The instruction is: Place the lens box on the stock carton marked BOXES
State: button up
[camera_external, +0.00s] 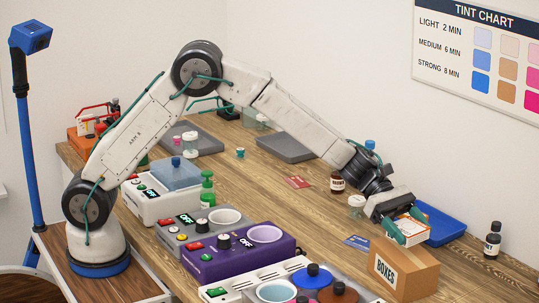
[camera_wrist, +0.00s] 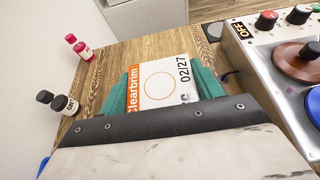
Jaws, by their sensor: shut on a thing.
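The lens box (camera_external: 411,228), white with an orange band, is between the teal fingers of my gripper (camera_external: 405,230), which is shut on it. In the wrist view the lens box (camera_wrist: 165,78) fills the space between the fingers and reads "Clearbrim" and "02/27". The brown stock carton marked BOXES (camera_external: 404,272) stands on the wooden table, directly below my gripper in the external view. The lens box is over or very near the carton's top; I cannot tell whether they touch. The carton does not show in the wrist view.
A blue tray (camera_external: 441,225) lies behind the carton. A dark bottle (camera_external: 492,243) stands to its right and a small jar (camera_external: 356,205) to its left. A grey unit with colored lids (camera_external: 300,281) and a purple unit (camera_external: 238,262) stand at the front left.

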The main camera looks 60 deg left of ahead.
aim_at(406, 252)
jog(key=shift+f, duration=1.7)
jog(key=shift+f, duration=0.1)
jog(key=o, duration=1)
